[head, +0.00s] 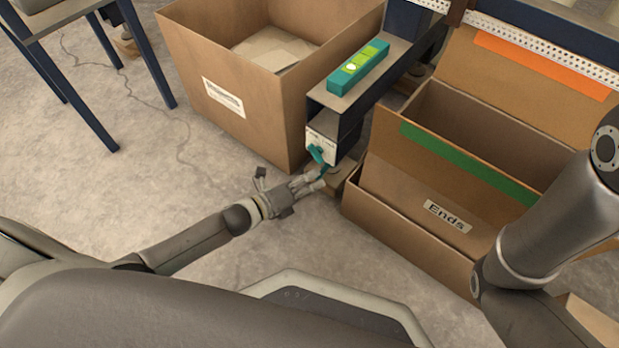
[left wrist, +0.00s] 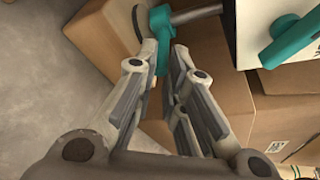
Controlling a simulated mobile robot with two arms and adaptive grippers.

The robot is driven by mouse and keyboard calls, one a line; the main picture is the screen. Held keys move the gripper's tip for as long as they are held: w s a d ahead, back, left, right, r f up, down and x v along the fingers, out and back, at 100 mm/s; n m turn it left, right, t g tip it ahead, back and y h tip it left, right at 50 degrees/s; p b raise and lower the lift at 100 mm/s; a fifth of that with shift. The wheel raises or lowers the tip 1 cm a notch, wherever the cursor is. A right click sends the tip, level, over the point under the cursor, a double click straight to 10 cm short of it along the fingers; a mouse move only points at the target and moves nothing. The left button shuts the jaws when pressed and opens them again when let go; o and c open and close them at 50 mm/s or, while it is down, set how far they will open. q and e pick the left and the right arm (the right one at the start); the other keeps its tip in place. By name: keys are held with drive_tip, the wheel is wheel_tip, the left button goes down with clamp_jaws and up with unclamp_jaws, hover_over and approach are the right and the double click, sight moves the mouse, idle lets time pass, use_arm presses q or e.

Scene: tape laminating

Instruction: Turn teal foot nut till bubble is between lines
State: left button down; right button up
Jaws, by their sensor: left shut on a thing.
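The teal foot nut (left wrist: 161,32) sits on a metal rod beside a round foot pad in the left wrist view. My left gripper (head: 318,183) is low at the front end of the dark blue frame. In the left wrist view its fingers (left wrist: 164,55) are closed on the teal nut, one on each side. In the head view the nut is hard to make out. The teal spirit level (head: 343,82) lies on top of the frame's beam, with a yellow-green vial and a pale round spot. The vial's lines are too small to read. My right gripper is out of view.
A teal handle (head: 316,154) is on the frame's labelled end plate, just above my left gripper. An open cardboard box (head: 235,100) stands left of the frame. A box labelled "Ends" (head: 400,225) stands close on the right. The floor at left is mostly free.

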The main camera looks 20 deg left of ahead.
use_arm(q)
drive_tip(key=shift+s+d+n+t+y+p, duration=0.15)
drive_tip(key=shift+d+n+t+y+p, duration=0.45)
drive_tip(key=shift+n+y, duration=0.35)
drive_tip(key=shift+d, duration=0.1)
drive_tip(key=c, duration=1.5)
unclamp_jaws()
drive_tip(key=shift+o, duration=0.2)
drive_tip(key=shift+s+a, duration=0.2)
drive_tip(key=shift+s, duration=0.25)
drive_tip(key=v, duration=1.1)
drive_tip(key=shift+r, duration=0.2)
